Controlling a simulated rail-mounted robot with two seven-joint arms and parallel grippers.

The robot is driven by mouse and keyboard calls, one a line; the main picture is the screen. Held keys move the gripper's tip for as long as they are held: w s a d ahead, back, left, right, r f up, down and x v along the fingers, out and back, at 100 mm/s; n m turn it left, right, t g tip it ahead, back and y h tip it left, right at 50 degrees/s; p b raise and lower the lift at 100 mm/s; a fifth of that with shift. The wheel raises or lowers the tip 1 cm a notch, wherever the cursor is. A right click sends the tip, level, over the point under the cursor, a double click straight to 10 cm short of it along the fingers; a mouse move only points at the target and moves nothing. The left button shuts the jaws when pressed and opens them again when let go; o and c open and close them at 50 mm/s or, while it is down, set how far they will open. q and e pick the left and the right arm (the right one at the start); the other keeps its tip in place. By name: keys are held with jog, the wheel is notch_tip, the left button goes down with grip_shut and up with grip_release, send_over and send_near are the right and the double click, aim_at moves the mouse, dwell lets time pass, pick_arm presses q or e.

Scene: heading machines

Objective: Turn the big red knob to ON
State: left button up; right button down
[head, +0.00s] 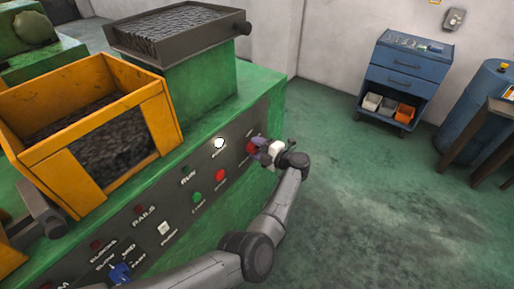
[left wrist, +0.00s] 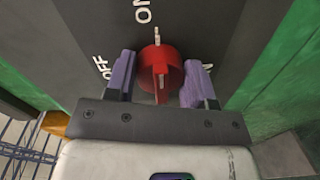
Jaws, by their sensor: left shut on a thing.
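The big red knob (head: 251,147) is on the dark panel at the right end of the green machine. My left gripper (head: 262,149) is at it in the head view. In the left wrist view the knob (left wrist: 172,68) lies between the two purple fingers, and my left gripper (left wrist: 159,82) is shut on it. A pale mark on the knob points up in that view, near the letters "ON" (left wrist: 142,12). "OFF" (left wrist: 101,66) shows to the left, partly behind a finger. A label at the right is mostly hidden. My right gripper is not in view.
The panel (head: 150,238) also carries a green button (head: 197,197), a red button (head: 220,175) and a blue knob (head: 120,273). A yellow bin (head: 62,172) stands on the machine. A blue cabinet (head: 391,83) is at the back right. The green floor between is clear.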

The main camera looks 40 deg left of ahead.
pick_arm(q)
jog(key=shift+f, duration=0.1)
jog(key=o, duration=0.9)
jog(key=shift+d, duration=0.1)
jog(key=d, duration=0.4)
jog(key=d+b, duration=0.1)
jog(key=d, duration=0.4)
jog(key=d+r, duration=0.1)
jog(key=d, duration=0.3)
jog(key=shift+w+d+r, duration=0.1)
jog(key=shift+w+d, duration=0.2)
